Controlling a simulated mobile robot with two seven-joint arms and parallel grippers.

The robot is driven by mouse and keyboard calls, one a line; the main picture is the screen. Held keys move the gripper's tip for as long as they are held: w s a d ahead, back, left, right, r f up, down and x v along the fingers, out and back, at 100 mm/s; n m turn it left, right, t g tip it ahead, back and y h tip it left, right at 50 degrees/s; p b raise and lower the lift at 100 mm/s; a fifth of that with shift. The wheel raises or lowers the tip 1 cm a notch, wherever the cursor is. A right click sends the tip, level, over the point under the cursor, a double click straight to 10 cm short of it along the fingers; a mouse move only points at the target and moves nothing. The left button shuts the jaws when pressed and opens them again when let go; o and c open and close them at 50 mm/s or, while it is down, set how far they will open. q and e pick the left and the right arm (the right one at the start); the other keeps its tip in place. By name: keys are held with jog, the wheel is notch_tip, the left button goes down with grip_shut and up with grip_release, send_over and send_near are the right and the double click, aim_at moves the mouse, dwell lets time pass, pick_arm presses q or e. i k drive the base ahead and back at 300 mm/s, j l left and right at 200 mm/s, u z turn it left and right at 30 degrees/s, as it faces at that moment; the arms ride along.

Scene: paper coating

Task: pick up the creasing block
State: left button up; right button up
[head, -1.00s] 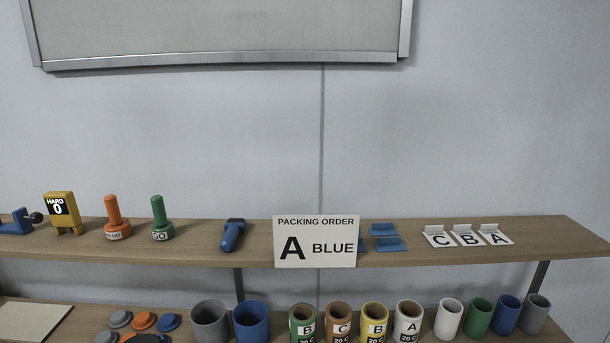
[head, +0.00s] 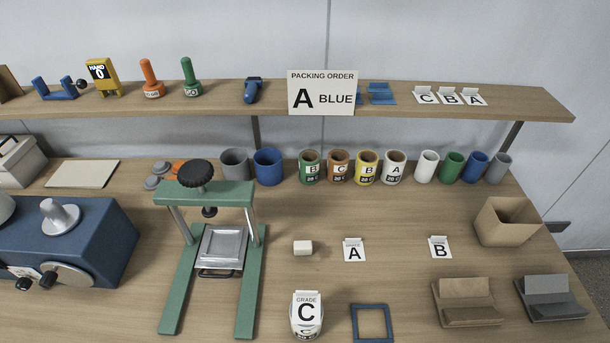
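A small cream-white block (head: 303,248) lies on the bench, right of the green press (head: 250,270) and left of the white card marked A (head: 354,251). It carries no readable label; it looks like the creasing block, but I cannot be sure from its looks alone. Nothing touches it, and its top and front are in plain sight. Neither of my grippers shows in the head view.
A container marked Grade C (head: 307,314) stands in front of the block, with a blue square frame (head: 372,322) to its right. Several cups line the back. A cardboard box (head: 504,222) and two angled stands are at the right. Bare bench surrounds the block.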

aim_at(301, 248)
jog(key=i+l, duration=0.2)
jog(key=l, duration=0.15)
jog(key=i+l, duration=0.2)
jog(key=l, duration=0.15)
jog(key=i+l+u, duration=0.1)
jog(key=l, duration=0.25)
jog(key=i+l, duration=0.25)
jog(key=l+u, duration=0.05)
jog(key=l, duration=0.05)
